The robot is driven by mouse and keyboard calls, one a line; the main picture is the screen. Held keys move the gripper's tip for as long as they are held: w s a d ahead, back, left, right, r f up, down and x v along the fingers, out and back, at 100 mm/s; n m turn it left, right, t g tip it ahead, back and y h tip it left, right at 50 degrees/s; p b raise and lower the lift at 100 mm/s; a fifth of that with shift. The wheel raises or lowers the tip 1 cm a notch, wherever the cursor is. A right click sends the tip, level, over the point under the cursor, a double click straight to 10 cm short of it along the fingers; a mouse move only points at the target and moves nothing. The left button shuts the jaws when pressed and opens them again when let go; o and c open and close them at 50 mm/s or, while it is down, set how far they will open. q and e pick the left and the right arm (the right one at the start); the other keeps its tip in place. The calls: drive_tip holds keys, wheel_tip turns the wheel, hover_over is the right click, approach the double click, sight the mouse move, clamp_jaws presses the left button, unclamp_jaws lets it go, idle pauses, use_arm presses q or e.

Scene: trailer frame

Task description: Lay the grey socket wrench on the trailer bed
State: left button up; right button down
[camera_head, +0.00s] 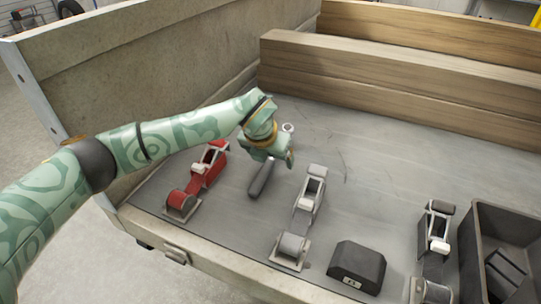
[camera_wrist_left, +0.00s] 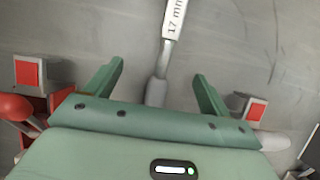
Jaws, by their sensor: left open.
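The grey socket wrench (camera_head: 262,179) appears to lie on the trailer bed (camera_head: 345,215), its dark handle toward the front and its ring end toward the back. Its middle is hidden behind my left gripper (camera_head: 272,158) in the head view. In the left wrist view the wrench shaft (camera_wrist_left: 169,40), marked 17 mm, runs between the two spread fingers of my left gripper (camera_wrist_left: 157,72). The fingers are open, one on each side of the shaft, with gaps to it. My right gripper is not in view.
A red ratchet strap (camera_head: 207,168) lies left of the wrench and a grey one (camera_head: 309,192) right of it. A black box (camera_head: 357,265), another grey ratchet (camera_head: 434,228) and a dark crate (camera_head: 476,215) stand farther right. Wooden beams (camera_head: 400,85) line the back.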

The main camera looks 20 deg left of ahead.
use_arm(q)
drive_tip(key=shift+o, duration=1.4)
